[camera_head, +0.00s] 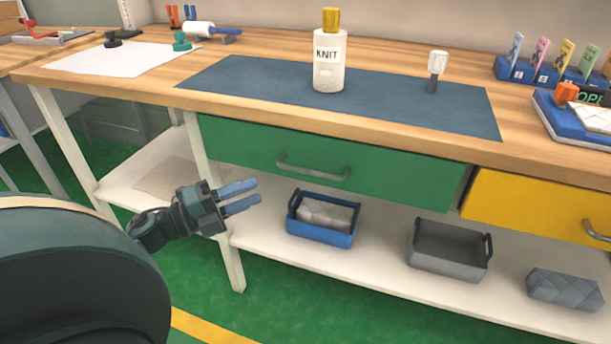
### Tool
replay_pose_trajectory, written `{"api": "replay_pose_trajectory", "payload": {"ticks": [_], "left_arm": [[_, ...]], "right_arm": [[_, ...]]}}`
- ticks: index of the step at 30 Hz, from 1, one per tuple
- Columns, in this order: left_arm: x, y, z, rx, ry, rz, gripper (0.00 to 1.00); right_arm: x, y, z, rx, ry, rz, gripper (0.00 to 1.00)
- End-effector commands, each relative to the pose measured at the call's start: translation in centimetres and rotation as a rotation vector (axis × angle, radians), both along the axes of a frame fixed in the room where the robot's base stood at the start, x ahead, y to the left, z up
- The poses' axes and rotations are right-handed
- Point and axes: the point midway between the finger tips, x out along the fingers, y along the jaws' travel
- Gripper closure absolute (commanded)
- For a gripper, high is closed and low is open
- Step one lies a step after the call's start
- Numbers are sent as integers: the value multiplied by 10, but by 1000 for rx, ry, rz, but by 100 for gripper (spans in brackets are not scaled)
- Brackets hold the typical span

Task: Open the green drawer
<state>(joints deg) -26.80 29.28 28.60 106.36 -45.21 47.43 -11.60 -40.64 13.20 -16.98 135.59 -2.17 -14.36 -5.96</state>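The green drawer (330,160) is set under the wooden workbench top and looks shut. A grey bar handle (312,169) runs across the middle of its front. My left gripper (250,194) is to the left of the handle and a little lower, in front of the bench. Its two blue fingers point right and are parted with nothing between them. It is apart from the drawer and the handle. My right gripper is not in this view.
A yellow drawer (540,203) is to the right of the green one. The lower shelf holds a blue bin (322,230), a grey bin (449,250) and a grey wrapped block (564,289). A bottle (329,70) stands on the blue mat (240,85). A white bench leg (222,220) is near my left gripper.

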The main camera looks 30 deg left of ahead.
Motion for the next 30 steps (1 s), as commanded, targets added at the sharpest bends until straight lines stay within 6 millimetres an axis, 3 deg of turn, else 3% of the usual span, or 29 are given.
{"api": "replay_pose_trajectory", "payload": {"ticks": [18, 30], "left_arm": [[93, -58, 16, -3, -2, 1, 68], [108, -67, 18, -4, 2, 2, 68]], "right_arm": [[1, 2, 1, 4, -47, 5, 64], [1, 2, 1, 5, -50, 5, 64]]}}
